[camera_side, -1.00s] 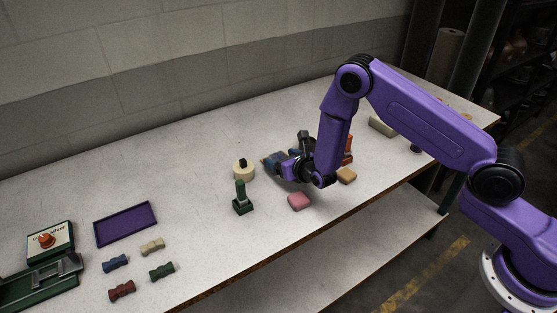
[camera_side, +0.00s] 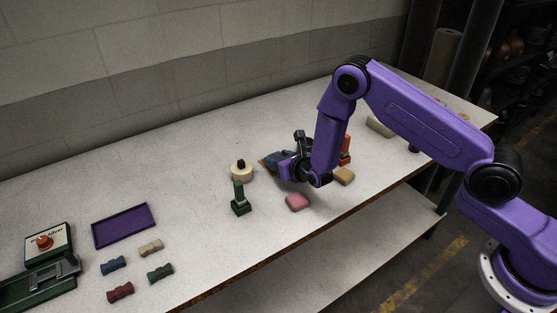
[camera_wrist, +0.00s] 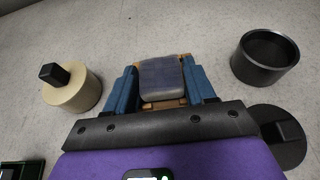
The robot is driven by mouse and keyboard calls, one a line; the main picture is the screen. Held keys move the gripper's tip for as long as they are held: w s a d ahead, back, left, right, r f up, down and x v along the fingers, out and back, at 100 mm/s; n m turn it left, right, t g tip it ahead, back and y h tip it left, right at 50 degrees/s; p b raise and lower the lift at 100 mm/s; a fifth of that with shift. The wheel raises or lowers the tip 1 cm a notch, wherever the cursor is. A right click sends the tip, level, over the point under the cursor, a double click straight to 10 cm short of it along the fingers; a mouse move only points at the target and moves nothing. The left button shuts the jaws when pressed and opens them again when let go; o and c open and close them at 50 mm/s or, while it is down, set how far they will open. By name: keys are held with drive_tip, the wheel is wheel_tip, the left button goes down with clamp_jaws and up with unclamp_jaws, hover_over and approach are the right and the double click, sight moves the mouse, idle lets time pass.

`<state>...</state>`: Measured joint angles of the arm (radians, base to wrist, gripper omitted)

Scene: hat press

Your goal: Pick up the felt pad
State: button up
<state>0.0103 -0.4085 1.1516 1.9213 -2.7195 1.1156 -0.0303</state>
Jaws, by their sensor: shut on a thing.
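My gripper (camera_wrist: 163,86) has its two blue fingers closed on the sides of a grey, block-shaped pad (camera_wrist: 162,78), which I take to be the felt pad. A tan-orange piece (camera_wrist: 164,105) shows around the pad's edges; I cannot tell whether it is under the pad or part of the fingers. In the side view my gripper (camera_side: 275,161) is low over the table's middle, and the pad is mostly hidden there. Whether the pad touches the table is unclear.
A cream round piece with a black knob (camera_wrist: 72,88) stands left of my gripper, and a dark open cup (camera_wrist: 265,57) right. A green stamp (camera_side: 240,200), pink block (camera_side: 297,202) and tan block (camera_side: 344,176) are near.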

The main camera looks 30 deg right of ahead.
drive_tip(key=shift+r, duration=0.55)
wheel_tip(320, 180, up, 2)
drive_tip(key=shift+r, duration=0.15)
drive_tip(key=s+d+r, duration=0.3)
drive_tip(key=s+r, duration=0.6)
drive_tip(key=s, duration=0.4)
drive_tip(key=s+d+m+g+h, duration=0.1)
drive_tip(key=s+d+m+h, duration=0.15)
drive_tip(key=s, duration=0.65)
drive_tip(key=s+d+m+h, duration=0.2)
drive_tip(key=s+h, duration=0.1)
drive_tip(key=s, duration=0.6)
hover_over(328, 195)
wheel_tip(328, 195, down, 9)
drive_tip(key=shift+s+f, duration=0.15)
drive_tip(key=shift+f, duration=1.75)
drive_tip(key=shift+f, duration=0.1)
